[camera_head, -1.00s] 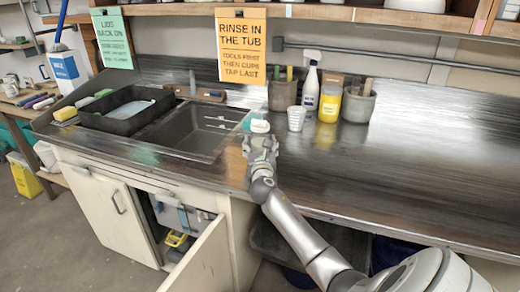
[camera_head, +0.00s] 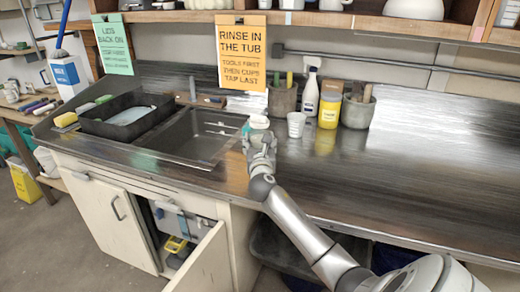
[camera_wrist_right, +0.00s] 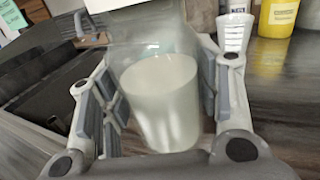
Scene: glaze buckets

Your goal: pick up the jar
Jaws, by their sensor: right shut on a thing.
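The jar (camera_wrist_right: 160,95) is clear, slightly greenish glass with pale whitish contents and a white top. In the wrist view it stands between the two fingers of my right gripper (camera_wrist_right: 158,85), with pads close on both sides. My right gripper (camera_head: 260,142) is shut on it. In the head view only the jar's white top (camera_head: 258,121) and a bit of teal glass show past the gripper, by the sink's right edge. I cannot tell whether its base touches the counter. My left gripper is not in view.
A white cup (camera_head: 296,124) stands just right of the jar. Behind are a spray bottle (camera_head: 310,93), a yellow tub (camera_head: 329,110) and tool pots (camera_head: 358,108). The sink (camera_head: 200,137) lies left. The counter's right side is clear.

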